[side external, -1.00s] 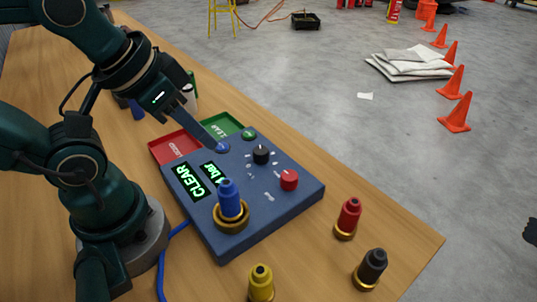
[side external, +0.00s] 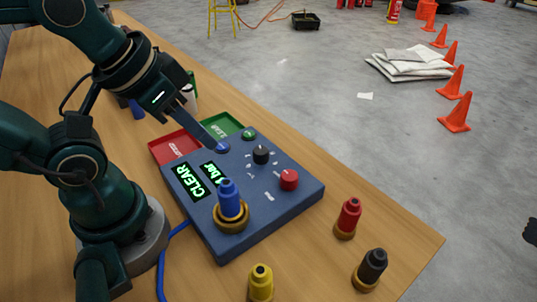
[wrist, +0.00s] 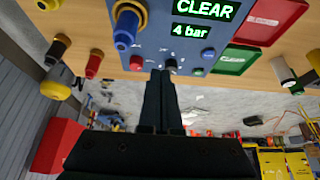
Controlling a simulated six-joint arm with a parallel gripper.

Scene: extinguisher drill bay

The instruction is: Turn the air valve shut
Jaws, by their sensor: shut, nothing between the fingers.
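The blue control box (side external: 270,212) stands on the bench. Its top carries a black knob (side external: 261,155), a red knob (side external: 289,180), a blue button (side external: 222,147) and a green button (side external: 249,133). I cannot tell which knob is the air valve. The display (wrist: 190,30) reads CLEAR and 4 bar in the wrist view. My gripper (side external: 213,141) is shut and empty, its tips at the blue button in the side view; contact is unclear. In the wrist view my fingertips (wrist: 160,73) show just below the black knob (wrist: 171,58).
A blue fitting (side external: 229,197) stands in a brass ring on the box. Red (side external: 348,217), black (side external: 371,267) and yellow (side external: 261,283) fittings stand nearby. A red tray (side external: 172,146) and a green tray (side external: 222,125) lie behind the box. A blue hose (side external: 165,255) runs beside it.

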